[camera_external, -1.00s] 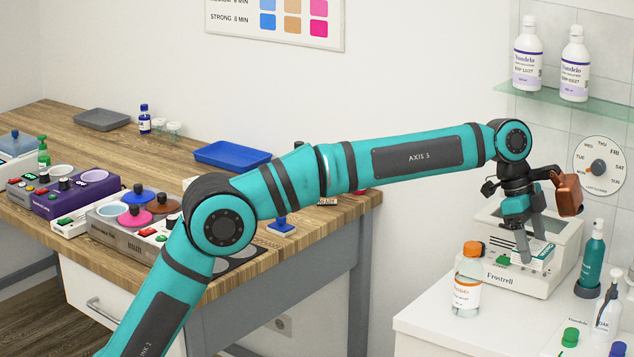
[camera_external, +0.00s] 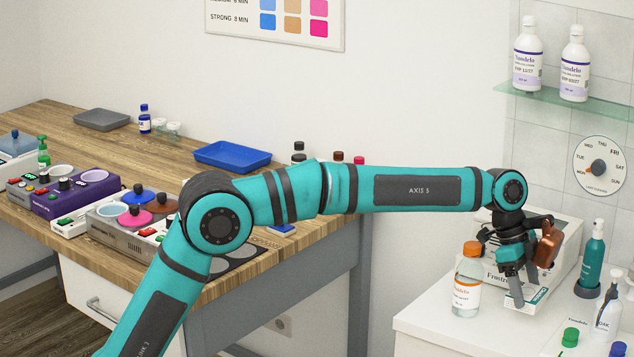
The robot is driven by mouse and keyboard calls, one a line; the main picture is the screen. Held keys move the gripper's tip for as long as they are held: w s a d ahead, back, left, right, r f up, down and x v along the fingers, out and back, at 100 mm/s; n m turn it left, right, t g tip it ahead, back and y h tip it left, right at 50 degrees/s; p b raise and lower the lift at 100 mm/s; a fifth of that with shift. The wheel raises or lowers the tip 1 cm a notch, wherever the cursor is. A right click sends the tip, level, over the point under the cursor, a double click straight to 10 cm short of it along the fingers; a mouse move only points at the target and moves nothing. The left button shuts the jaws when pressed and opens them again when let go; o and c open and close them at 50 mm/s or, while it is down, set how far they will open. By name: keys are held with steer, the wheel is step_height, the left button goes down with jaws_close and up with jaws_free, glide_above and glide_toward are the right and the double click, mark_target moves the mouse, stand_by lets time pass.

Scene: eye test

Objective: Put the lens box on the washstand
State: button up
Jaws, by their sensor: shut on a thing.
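My gripper (camera_external: 522,294) points down over the white washstand (camera_external: 430,322) at the right. It is shut on a small white box with green marks, which looks like the lens box (camera_external: 538,297). The fingers hide part of the box. The box is low, in front of the white Frostrell unit (camera_external: 570,240). I cannot tell whether its underside touches the washstand top.
An orange-capped bottle (camera_external: 467,282) stands close left of my gripper. A teal pump bottle (camera_external: 592,258), a white bottle (camera_external: 608,312) and a green-capped item (camera_external: 570,338) stand to the right. The washstand's front left is clear.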

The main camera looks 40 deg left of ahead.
steer(key=shift+f, duration=1.7)
steer(key=shift+f, duration=0.15)
steer(key=o, duration=1)
steer(key=v, duration=1.2)
